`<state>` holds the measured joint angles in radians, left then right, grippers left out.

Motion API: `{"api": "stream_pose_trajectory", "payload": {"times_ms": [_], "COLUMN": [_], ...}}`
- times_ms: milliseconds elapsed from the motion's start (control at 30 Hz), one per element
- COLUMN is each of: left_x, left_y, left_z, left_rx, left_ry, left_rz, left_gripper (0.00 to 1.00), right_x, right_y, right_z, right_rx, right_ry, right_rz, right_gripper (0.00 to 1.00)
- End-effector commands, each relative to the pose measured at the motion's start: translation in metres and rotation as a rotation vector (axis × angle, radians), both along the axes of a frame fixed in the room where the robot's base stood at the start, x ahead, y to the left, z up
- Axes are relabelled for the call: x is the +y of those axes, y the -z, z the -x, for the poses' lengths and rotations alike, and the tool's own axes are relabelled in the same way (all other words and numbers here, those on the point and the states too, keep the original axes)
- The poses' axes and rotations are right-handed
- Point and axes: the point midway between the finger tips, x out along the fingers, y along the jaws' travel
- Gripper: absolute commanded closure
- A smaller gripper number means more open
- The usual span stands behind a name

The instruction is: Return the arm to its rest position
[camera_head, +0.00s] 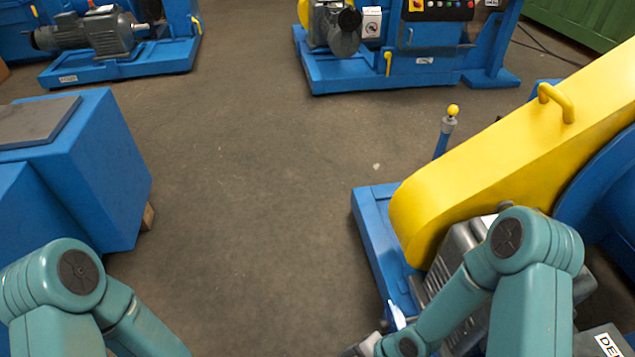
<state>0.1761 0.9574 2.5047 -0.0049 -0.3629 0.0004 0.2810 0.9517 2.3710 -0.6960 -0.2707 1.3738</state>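My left arm, teal with dark joint caps, enters at the lower left and bends down past the bottom edge; its gripper is out of view. My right arm is at the lower right, in front of the machine with the yellow chain guard (490,150). Its forearm slopes down and left. A grey part at its end, which looks like my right gripper (362,346), is cut off by the bottom edge, so its fingers are hidden. A grey finned motor (455,262) is partly behind this arm. A small white piece (396,315) shows beside the forearm; I cannot tell what it is.
The guard has a yellow handle (556,100) and stands on a blue base (372,225). A yellow-knobbed lever (446,130) rises behind it. A blue block (110,170) stands left. More blue machines (430,65) are at the back. The brown floor (250,200) between is clear.

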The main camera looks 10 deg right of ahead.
Motion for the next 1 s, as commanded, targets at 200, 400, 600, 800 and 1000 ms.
{"api": "stream_pose_trajectory", "payload": {"times_ms": [200,400,600,800,1000], "left_x": [0.000,0.000,0.000,0.000,0.000], "left_y": [0.000,0.000,-0.017,-0.076,-0.141], "left_z": [0.000,0.000,0.000,0.000,0.000], "left_rx": [0.000,0.000,0.001,0.000,0.000], "left_ry": [0.000,0.000,0.000,0.000,0.000], "left_rz": [0.000,0.000,0.000,0.000,0.000], "left_gripper": [0.55,0.55,0.55,0.55,0.55], "right_x": [0.017,0.005,0.000,0.000,0.000], "right_y": [-0.005,-0.002,-0.018,-0.076,-0.142], "right_z": [0.027,0.040,0.038,0.038,0.038], "right_rx": [-0.103,-0.182,-0.303,-0.300,-0.300], "right_ry": [-0.277,-0.490,-0.747,-0.739,-0.739], "right_rz": [0.089,0.168,0.203,0.202,0.202], "right_gripper": [0.38,0.38,0.38,0.38,0.38]}}
